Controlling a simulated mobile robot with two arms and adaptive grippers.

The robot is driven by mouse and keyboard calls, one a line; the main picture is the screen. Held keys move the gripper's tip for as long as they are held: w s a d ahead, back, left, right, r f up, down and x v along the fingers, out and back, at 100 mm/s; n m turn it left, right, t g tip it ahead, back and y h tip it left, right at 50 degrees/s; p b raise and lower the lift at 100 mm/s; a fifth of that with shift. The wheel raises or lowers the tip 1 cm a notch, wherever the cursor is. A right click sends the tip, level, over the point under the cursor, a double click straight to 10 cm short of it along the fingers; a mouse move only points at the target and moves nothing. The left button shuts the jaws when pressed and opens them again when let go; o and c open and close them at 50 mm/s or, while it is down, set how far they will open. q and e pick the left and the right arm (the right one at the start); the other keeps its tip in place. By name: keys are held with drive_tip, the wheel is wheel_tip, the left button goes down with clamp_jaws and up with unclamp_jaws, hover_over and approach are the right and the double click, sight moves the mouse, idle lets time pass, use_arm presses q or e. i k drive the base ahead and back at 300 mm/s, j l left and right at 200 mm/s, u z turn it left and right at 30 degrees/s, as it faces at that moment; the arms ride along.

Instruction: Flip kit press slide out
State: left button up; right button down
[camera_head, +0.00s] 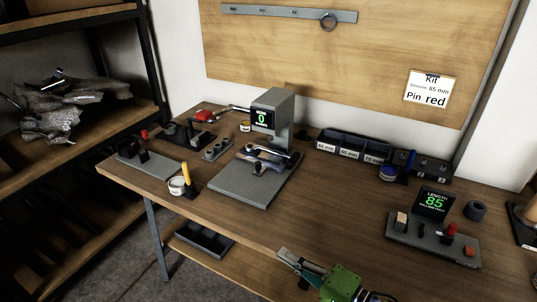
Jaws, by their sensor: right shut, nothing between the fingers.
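A grey press (272,110) stands on a flat grey base plate (232,183) near the middle of the wooden workbench. Its upright carries a small screen reading 0. A dark metal part (268,165) lies low at the front of the press, over the base plate; I cannot tell its exact form. My right gripper (284,254), with a green body, is at the bench's front edge, in front of the press and apart from it. Its fingers are shut and empty. My left gripper is not in view.
A length gauge (435,203) reading 85 stands at right, and a labelled bin row (352,148) behind. A kit card (430,88) reads 65 mm, pin red. Small fixtures (143,158) and a white pot (178,186) stand at left. The bench between press and gauge is clear.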

sight(263, 160)
drive_tip(key=i, duration=1.05)
